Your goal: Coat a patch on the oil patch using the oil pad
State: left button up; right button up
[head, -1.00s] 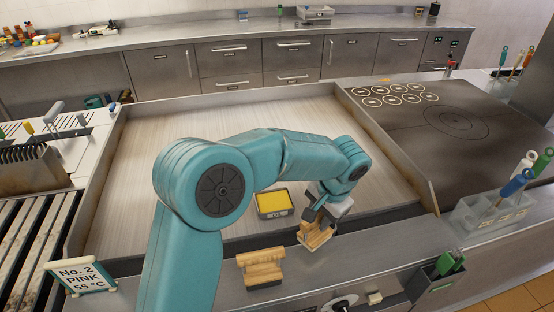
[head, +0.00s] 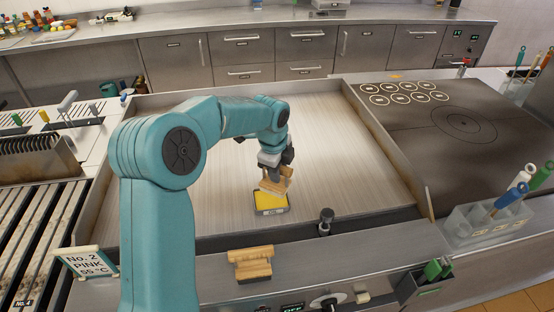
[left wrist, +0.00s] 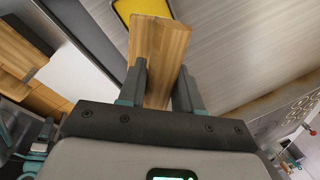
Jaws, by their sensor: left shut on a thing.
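My left gripper (head: 277,170) is shut on a wooden block (head: 274,185), which I take to be the oil pad. In the left wrist view the block (left wrist: 160,50) sits between the two fingers (left wrist: 161,85). Part of the yellow (left wrist: 143,7) shows beyond the block in the left wrist view. I cannot tell whether the block touches it. No separate marked oil patch can be made out. My right gripper is out of view.
A second wooden piece (head: 250,263) lies on the front ledge. A dark knob (head: 326,218) stands at the plate's front edge. Low walls border the wide, mostly bare steel plate (head: 345,150). A dark hotplate (head: 440,135) with several rings is at right, slatted grill (head: 35,235) at left.

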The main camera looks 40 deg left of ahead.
pick_arm(q)
jog(key=shift+a+r+m, duration=0.2)
jog(key=shift+a+m, duration=0.1)
jog(key=shift+a, duration=0.2)
jog(key=shift+a+r+m, duration=0.2)
jog(key=shift+a+m, duration=0.05)
jog(key=shift+m, duration=0.15)
jog(key=shift+a, duration=0.1)
jog(key=shift+a+f+b, duration=0.15)
jog(key=shift+f+b, duration=0.15)
jog(key=shift+f, duration=0.3)
jog(key=b+x, duration=0.3)
jog(key=shift+s+f, duration=0.35)
jog(key=shift+f+b, duration=0.4)
jog(key=shift+f, duration=0.25)
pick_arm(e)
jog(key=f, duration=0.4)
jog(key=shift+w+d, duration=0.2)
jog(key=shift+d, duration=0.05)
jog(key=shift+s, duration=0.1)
pick_arm(q)
jog(key=shift+f, duration=0.25)
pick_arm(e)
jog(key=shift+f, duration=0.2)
